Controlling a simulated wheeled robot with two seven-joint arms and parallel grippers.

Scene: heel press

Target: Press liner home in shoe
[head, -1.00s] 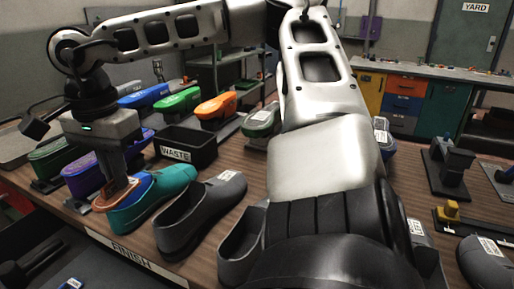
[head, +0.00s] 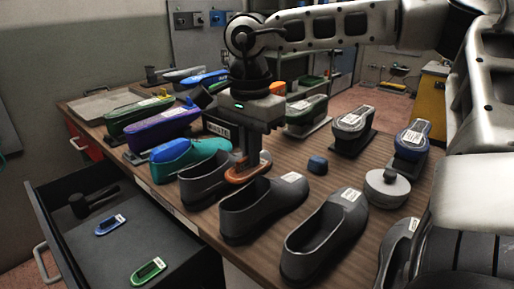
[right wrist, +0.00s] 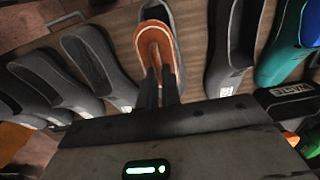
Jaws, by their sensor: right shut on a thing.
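My right gripper (head: 243,168) points down and is shut on an orange U-shaped liner (head: 248,174). In the right wrist view the liner (right wrist: 155,45) overlaps the opening of a grey shoe (right wrist: 166,12), with the fingers (right wrist: 159,88) at its near side. In the head view it shows near that grey shoe (head: 265,212) and the grey shoe to its left (head: 203,186); I cannot tell whether it touches either. A teal shoe (head: 205,160) with a blue insert (head: 170,151) stands farther left. My left gripper is not in view.
More grey shoes (head: 325,235) stand to the right. The black waste bin (head: 212,127) is partly hidden by my gripper. An open drawer (head: 75,222) juts out at front left.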

